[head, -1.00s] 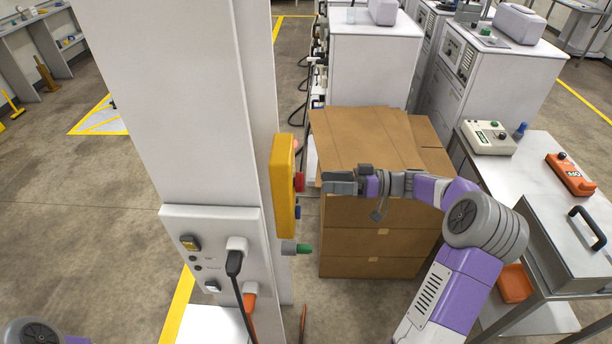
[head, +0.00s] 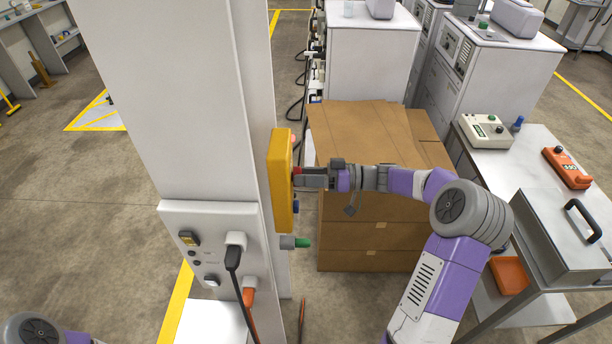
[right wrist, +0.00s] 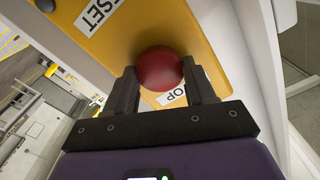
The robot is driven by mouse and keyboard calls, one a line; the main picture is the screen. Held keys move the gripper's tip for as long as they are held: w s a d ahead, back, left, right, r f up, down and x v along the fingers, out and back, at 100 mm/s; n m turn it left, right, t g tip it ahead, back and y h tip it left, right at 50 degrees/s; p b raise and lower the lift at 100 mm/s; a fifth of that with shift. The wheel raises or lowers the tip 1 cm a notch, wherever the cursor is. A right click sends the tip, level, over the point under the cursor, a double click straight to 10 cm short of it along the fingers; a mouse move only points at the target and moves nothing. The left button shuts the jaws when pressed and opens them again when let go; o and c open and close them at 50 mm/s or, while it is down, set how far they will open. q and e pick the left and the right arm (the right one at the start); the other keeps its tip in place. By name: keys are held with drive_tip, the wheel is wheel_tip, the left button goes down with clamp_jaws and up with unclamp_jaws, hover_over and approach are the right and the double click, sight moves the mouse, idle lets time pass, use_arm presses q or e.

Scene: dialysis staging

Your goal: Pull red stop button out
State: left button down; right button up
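The red stop button (right wrist: 160,69) is a round knob on the face of a yellow control box (head: 280,180), which is fixed to a pale column. In the right wrist view, my right gripper (right wrist: 161,75) has one finger on each side of the button, and both fingertips appear to touch it. In the head view, my right gripper (head: 297,178) reaches the box from the right and hides most of the button. The word on the label beside the button is partly hidden. My left gripper is out of view.
A RESET label (right wrist: 98,12) is on the box. A green-tipped plug (head: 302,243) sticks out below the box. A socket panel (head: 212,262) with cables is on the column. Stacked cardboard boxes (head: 365,230) stand behind my right forearm. A metal table (head: 500,180) is at right.

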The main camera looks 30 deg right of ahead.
drive_tip(key=c, duration=0.7)
drive_tip(key=shift+b+v, duration=0.85)
drive_tip(key=shift+b, duration=0.1)
clamp_jaws()
drive_tip(key=o, duration=1.5)
unclamp_jaws()
drive_tip(key=shift+d, duration=0.1)
drive_tip(key=shift+c, duration=0.2)
drive_tip(key=v, duration=0.7)
drive_tip(key=shift+s+d, duration=0.15)
drive_tip(key=shift+s, duration=0.05)
